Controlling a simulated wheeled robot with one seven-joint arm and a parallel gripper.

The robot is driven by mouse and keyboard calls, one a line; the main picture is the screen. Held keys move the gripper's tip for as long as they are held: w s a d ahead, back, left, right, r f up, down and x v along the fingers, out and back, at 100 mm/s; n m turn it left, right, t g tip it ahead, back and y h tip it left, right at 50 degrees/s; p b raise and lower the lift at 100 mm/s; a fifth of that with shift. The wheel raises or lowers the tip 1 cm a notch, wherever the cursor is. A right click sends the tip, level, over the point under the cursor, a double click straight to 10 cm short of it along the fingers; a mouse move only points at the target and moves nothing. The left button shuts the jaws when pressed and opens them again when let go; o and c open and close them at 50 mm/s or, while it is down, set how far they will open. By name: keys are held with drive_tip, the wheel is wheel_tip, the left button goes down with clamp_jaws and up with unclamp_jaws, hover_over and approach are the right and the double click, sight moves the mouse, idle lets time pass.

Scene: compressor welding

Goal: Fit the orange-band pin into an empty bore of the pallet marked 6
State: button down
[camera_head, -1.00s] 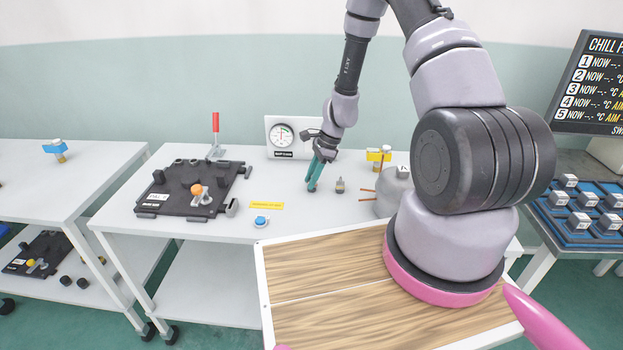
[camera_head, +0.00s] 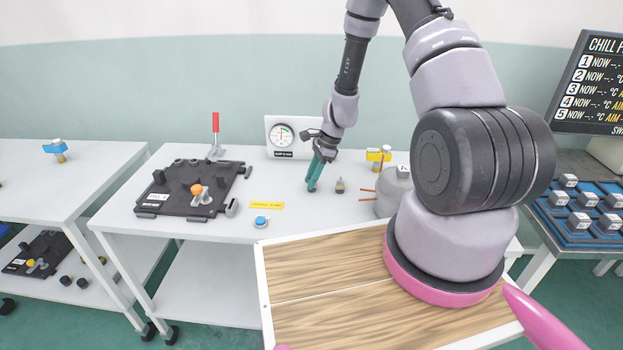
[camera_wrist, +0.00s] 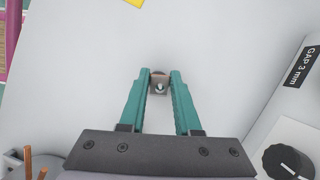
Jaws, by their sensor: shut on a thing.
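My gripper (camera_head: 312,189) points down at the middle table, its teal fingers low near the top. In the wrist view my gripper (camera_wrist: 160,82) is shut on a small grey metal piece (camera_wrist: 159,87) with a reddish-brown edge. I cannot tell whether it has an orange band. A black pallet (camera_head: 225,176) lies at the left of this table, with an orange knob (camera_head: 197,189) on a clamp. Another black pallet (camera_head: 22,262) is on the lower left shelf. The pallets' labels are too small to read, and their bores are not clear.
A small grey piece (camera_head: 340,186) stands just right of my gripper. A gauge panel (camera_head: 293,137), a yellow-topped valve (camera_head: 378,157) and a grey vessel with copper tubes (camera_head: 395,185) are close. A red-handled clamp (camera_head: 216,135) rises behind the pallet.

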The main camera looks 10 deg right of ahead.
drive_tip(key=shift+w+r, duration=0.1)
drive_tip(key=shift+r, duration=0.1)
drive_tip(key=shift+r, duration=1.95)
idle(0.4)
drive_tip(key=c, duration=1.5)
unclamp_jaws()
clamp_jaws()
